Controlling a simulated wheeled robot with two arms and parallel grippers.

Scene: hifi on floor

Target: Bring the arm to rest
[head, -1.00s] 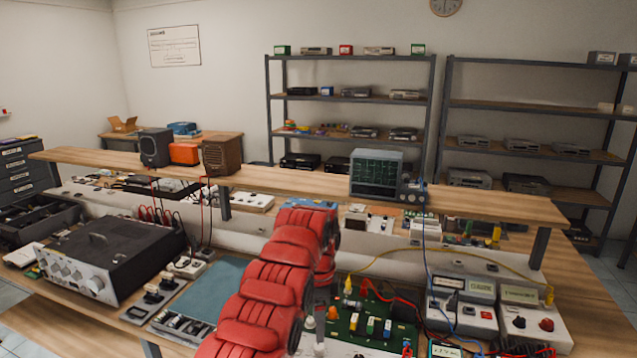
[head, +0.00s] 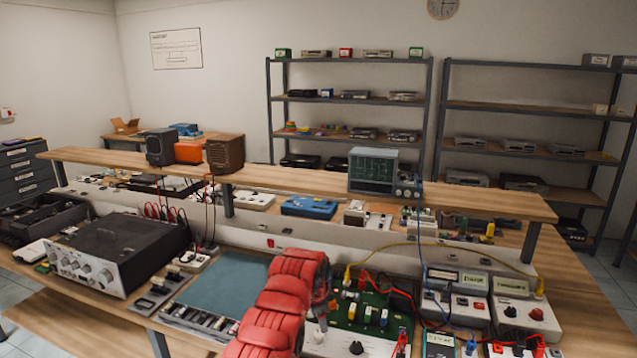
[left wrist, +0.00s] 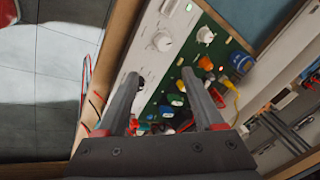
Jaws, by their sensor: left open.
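My left arm (head: 285,295), with red padded covers, rises from the bottom middle of the head view and bends over the front of the workbench. Its gripper is hidden or too dark to make out there. In the left wrist view my left gripper (left wrist: 160,76) is open, with nothing between its two dark fingers. The fingers point toward a green circuit board (left wrist: 178,92) and a white panel with knobs (left wrist: 158,45). I cannot tell how far above them they are. My right gripper is in neither view.
The green circuit board (head: 375,315) with wires lies right of my arm, near grey meters (head: 456,290). A black-topped amplifier (head: 120,250) and a blue-green mat (head: 225,285) lie to the left. A raised wooden shelf (head: 290,188) runs behind, carrying an oscilloscope (head: 373,170).

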